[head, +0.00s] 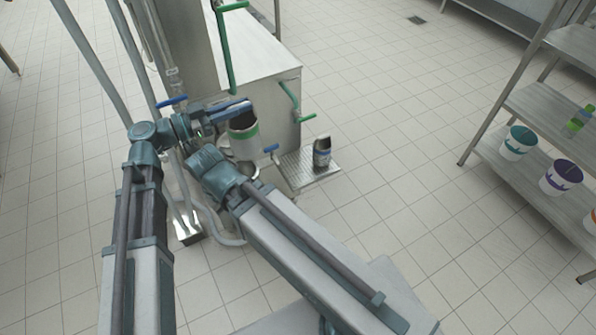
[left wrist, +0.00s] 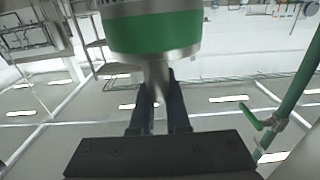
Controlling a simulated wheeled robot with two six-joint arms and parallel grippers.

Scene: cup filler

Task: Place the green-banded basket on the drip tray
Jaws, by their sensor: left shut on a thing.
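The green-banded basket (head: 244,133) is a metal cup with a green band, held in the air in front of the machine's white cabinet. My left gripper (head: 236,108) is above and beside it in the head view. In the left wrist view the green band (left wrist: 155,33) fills the top, and a metal stem runs down from it between the fingers (left wrist: 160,105), which are shut on it. The drip tray (head: 300,176) is a perforated metal plate low at the cabinet's foot, to the right of and below the basket. My right arm's wrist shows below the basket; its gripper is not visible.
A dark container with a pale label (head: 322,153) stands on the drip tray. A shelf rack (head: 530,140) with banded buckets stands at the right. Open tiled floor lies between.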

